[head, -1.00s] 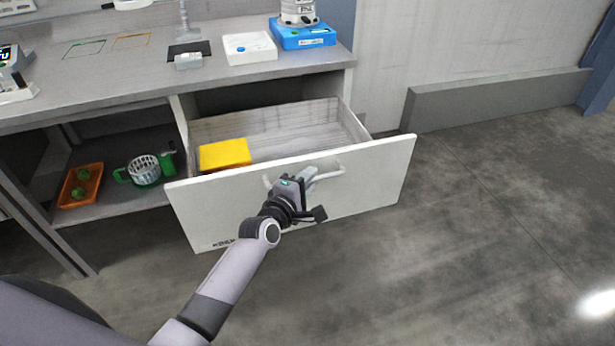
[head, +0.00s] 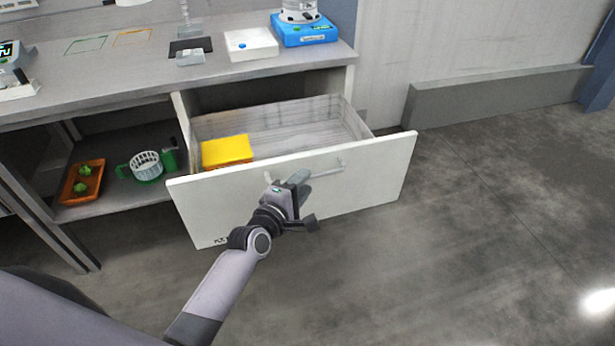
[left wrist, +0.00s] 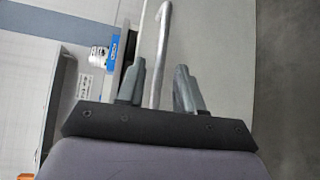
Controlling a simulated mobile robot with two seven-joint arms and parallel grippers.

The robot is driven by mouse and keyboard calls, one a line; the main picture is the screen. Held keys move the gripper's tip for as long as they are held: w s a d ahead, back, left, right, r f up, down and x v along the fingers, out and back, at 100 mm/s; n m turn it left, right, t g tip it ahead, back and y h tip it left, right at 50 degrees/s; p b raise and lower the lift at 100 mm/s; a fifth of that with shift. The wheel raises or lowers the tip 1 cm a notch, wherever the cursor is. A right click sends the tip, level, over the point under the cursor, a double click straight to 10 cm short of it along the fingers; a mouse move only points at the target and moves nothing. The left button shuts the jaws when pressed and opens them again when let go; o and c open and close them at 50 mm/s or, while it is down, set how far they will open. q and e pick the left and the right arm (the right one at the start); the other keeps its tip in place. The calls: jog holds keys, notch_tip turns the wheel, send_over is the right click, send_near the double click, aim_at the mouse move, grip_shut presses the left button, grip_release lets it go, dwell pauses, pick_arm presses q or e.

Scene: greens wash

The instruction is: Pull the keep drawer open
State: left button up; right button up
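The keep drawer (head: 365,170) is a white-fronted drawer under the counter, pulled well out, with its inside in view. Its pale bar handle (head: 330,170) runs across the upper front; the middle of the bar is hidden behind my gripper. My left gripper (head: 298,182) is in front of the handle. In the left wrist view, its two grey fingers (left wrist: 160,88) are spread, with the handle bar (left wrist: 164,40) running between them and gaps on both sides. The fingers look open and not clamped. My right gripper is out of view.
A yellow block (head: 227,151) lies in the drawer's left part. The open shelf to the left holds an orange tray (head: 68,196) with green items and a green-handled white basket (head: 146,166). A blue-based device (head: 305,35) stands on the counter. Floor to the right is clear.

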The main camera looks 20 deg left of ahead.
pick_arm(q)
jog(key=shift+v, duration=1.75)
jog(key=s+a+f+m+g, duration=0.1)
jog(key=s+f+m+g, duration=0.1)
jog(key=s+f+m, duration=0.2)
jog(key=s+f+m+g, duration=0.1)
jog(key=s+f+m, duration=0.3)
jog(key=s+m, duration=0.5)
jog(key=s+a+f+m+g+y, duration=0.1)
jog(key=s+f+m, duration=0.3)
jog(key=s, duration=0.6)
jog(key=m+g, duration=0.1)
jog(key=m, duration=0.1)
jog(key=shift+s+a+m+g, duration=0.3)
jog(key=shift+s+a+m, duration=0.05)
jog(key=shift+m, duration=0.05)
